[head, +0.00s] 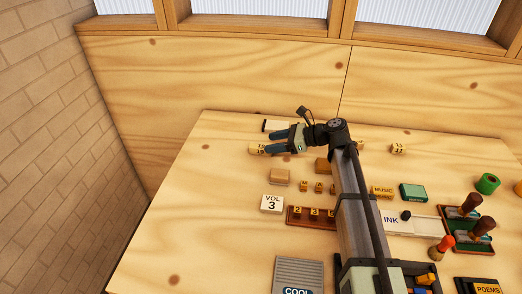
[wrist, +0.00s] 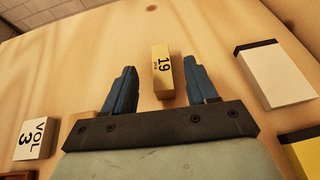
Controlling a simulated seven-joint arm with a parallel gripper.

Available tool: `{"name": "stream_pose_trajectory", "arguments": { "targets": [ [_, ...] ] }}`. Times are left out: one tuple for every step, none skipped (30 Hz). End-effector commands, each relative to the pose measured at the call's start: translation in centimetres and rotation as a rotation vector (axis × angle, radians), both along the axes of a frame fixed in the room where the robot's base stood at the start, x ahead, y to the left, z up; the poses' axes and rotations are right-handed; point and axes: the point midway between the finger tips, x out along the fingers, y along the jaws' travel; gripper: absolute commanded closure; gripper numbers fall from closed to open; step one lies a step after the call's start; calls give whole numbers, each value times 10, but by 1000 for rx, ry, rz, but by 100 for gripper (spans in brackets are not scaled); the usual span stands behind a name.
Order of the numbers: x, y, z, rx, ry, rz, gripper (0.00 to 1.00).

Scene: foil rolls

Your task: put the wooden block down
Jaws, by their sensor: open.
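A small pale wooden block marked 19 (head: 257,149) lies on the wooden table toward the back left. In the wrist view the block (wrist: 161,72) lies between my two blue fingers, with a gap on each side, closer to the right finger. My gripper (head: 272,141) is open around it and low over the table. The wrist view shows the open gripper (wrist: 159,68) with its fingers apart. In the head view the fingers hide the right end of the block.
A white block with a dark end (head: 278,126) lies just behind my gripper; a plain tan block (head: 280,176) and the VOL 3 block (head: 272,204) lie in front. Number blocks, stamps and an INK box (head: 400,220) crowd the right. Bare table lies at the left.

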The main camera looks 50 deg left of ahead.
Motion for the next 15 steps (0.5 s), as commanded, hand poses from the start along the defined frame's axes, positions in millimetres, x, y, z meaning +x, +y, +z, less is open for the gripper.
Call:
{"name": "stream_pose_trajectory", "arguments": {
  "targets": [
    [-2,2,-1,0,0,1,43],
    [-3,3,-2,0,0,1,43],
    [-3,4,-2,0,0,1,43],
    [-4,4,-3,0,0,1,43],
    [-4,5,-3,0,0,1,43],
    [-5,5,-4,0,0,1,43],
    [-5,6,-5,0,0,1,43],
    [-6,7,-6,0,0,1,43],
    [-8,9,-9,0,0,1,43],
    [-9,10,-11,0,0,1,43],
    [-10,12,-13,-1,1,1,43],
    [-13,15,-17,-1,1,1,43],
    [-14,17,-20,-1,1,1,43],
    [-16,19,-23,-1,1,1,43],
    [-19,22,-27,-2,2,1,43]
  ]
}}
